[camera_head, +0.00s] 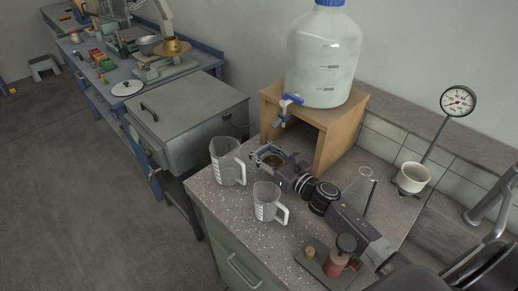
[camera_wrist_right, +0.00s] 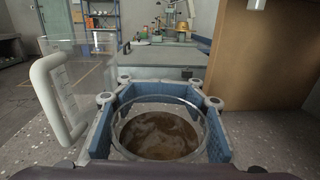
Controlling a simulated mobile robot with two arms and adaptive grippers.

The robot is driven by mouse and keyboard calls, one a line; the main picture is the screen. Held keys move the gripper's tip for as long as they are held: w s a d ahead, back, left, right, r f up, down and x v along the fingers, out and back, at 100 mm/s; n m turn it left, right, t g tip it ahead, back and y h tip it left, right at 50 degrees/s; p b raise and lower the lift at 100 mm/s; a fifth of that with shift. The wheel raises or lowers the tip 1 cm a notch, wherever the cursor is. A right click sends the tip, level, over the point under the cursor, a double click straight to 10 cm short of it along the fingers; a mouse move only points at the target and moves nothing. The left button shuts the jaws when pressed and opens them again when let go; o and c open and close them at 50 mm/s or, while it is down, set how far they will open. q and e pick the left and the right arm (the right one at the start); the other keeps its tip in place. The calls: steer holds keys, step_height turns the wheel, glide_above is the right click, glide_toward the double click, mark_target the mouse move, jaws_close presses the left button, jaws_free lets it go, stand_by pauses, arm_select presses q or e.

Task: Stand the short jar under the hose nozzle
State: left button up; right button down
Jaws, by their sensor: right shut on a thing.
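The short jar is a clear, round glass with brown inside; its rim shows in the right wrist view (camera_wrist_right: 158,128). In the head view the jar (camera_head: 271,160) is mostly hidden by my right gripper (camera_head: 268,156). My right gripper's blue-padded fingers are shut around the jar's sides, and the jar looks upright. The hose nozzle (camera_head: 278,121) hangs from the blue-handled tap of the big bottle (camera_head: 322,62), on the wooden stand (camera_head: 334,138). The jar is below and slightly left of the nozzle in the picture; whether it touches the bench is unclear. My left gripper is not in view.
Two clear measuring jugs stand close by, one left of the gripper (camera_head: 227,164) and one in front (camera_head: 267,204). A white cup (camera_head: 412,178) stands by a dial gauge (camera_head: 458,101) at right. A tray with a red object (camera_head: 336,263) is near the front.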

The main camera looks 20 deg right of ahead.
steer(key=c, duration=1.1)
jaws_free()
steer(key=shift+s+p, duration=0.1)
steer(key=shift+p, duration=0.2)
